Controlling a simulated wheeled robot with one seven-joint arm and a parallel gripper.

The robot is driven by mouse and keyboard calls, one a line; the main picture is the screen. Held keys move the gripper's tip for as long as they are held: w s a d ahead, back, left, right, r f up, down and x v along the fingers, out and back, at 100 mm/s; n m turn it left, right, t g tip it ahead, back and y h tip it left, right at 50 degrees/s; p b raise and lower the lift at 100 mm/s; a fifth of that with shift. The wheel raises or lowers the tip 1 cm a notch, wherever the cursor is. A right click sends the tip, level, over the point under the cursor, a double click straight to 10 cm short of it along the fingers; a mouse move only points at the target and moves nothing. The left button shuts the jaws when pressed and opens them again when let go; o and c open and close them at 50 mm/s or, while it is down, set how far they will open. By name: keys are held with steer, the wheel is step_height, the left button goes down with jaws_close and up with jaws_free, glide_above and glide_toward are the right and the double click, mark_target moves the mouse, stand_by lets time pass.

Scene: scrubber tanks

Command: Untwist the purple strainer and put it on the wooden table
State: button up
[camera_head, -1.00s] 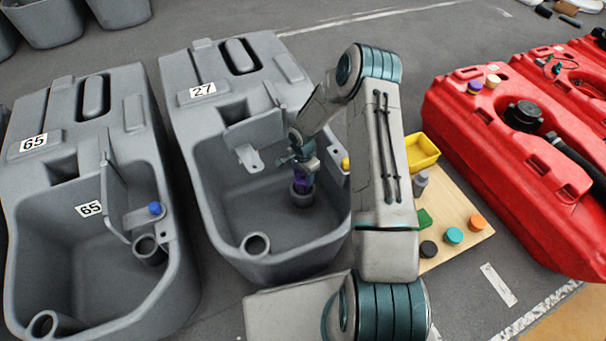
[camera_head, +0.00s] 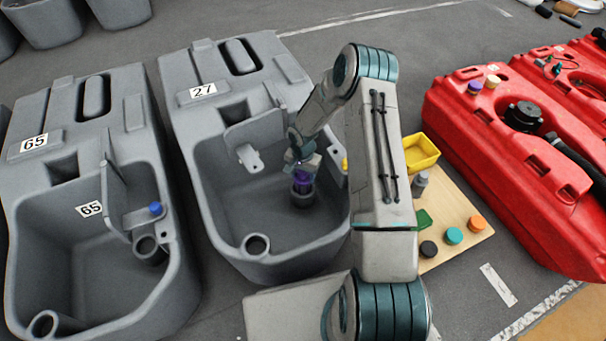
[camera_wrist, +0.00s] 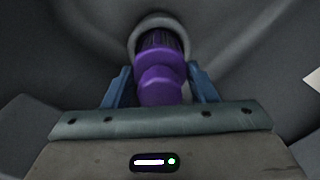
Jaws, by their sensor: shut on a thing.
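The purple strainer (camera_head: 302,176) sits upright in the grey pipe socket (camera_head: 302,199) inside the grey tank labelled 27 (camera_head: 235,240). In the wrist view the purple strainer (camera_wrist: 160,75) has a round knob and a ribbed lower part inside the round grey rim (camera_wrist: 152,22). My gripper (camera_wrist: 160,82) has its blue fingers on both sides of the strainer and is shut on it. In the head view my gripper (camera_head: 302,163) comes down from above, partly hiding the strainer's top. The wooden table (camera_head: 460,215) lies right of my arm, partly hidden by it.
The table holds a yellow bin (camera_head: 421,153), a grey bottle (camera_head: 420,185), and orange (camera_head: 477,223), teal (camera_head: 454,236) and black (camera_head: 429,249) caps. Tank 65 (camera_head: 60,230) stands at left, a red tank (camera_head: 520,150) at right. The tank's walls surround my gripper.

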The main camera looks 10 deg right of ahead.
steer(key=shift+n, duration=0.5)
steer(key=shift+c, duration=0.2)
steer(key=shift+n, duration=1.5)
steer(key=shift+o, duration=0.2)
steer(key=shift+n, duration=0.5)
steer(key=o, duration=1.6)
steer(key=shift+o, duration=0.2)
